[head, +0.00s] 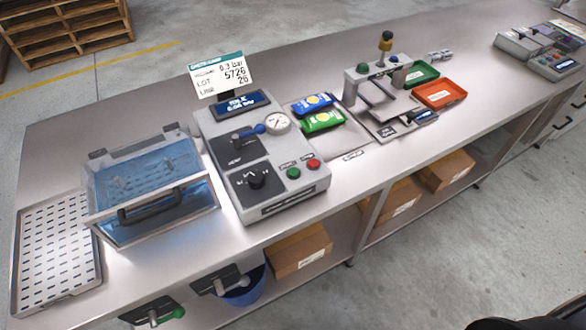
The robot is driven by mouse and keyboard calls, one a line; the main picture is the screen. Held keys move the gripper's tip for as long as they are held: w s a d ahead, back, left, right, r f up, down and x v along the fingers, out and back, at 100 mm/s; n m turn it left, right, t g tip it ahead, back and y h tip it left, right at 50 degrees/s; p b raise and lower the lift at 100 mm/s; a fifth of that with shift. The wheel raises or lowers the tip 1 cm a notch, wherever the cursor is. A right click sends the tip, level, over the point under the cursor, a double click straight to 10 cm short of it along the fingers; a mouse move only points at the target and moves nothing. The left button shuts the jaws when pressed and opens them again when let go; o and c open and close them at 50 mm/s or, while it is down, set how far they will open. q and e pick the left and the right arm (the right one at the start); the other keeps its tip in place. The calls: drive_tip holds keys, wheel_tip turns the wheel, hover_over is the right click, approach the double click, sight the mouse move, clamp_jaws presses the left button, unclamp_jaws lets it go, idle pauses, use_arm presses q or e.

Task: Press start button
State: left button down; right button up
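A grey control box (262,160) stands on the steel bench. Near its front right corner are a green button (293,173) and a red button (313,164), side by side. Small labels sit behind them, too small to read surely. The box also carries a black rotary knob (256,181), a blue-handled lever (250,131), a round white gauge (278,123) and a lit blue display (241,104). A second machine (379,88) to the right has a smaller green button (363,68). Neither gripper is in view.
A clear-lidded tank (150,185) of blue liquid and a perforated tray (55,250) stand left of the box. Blue and green packets (322,120) lie right of it. Green and red trays (440,94) are farther right. Lever valves (152,312) sit below the bench's front edge.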

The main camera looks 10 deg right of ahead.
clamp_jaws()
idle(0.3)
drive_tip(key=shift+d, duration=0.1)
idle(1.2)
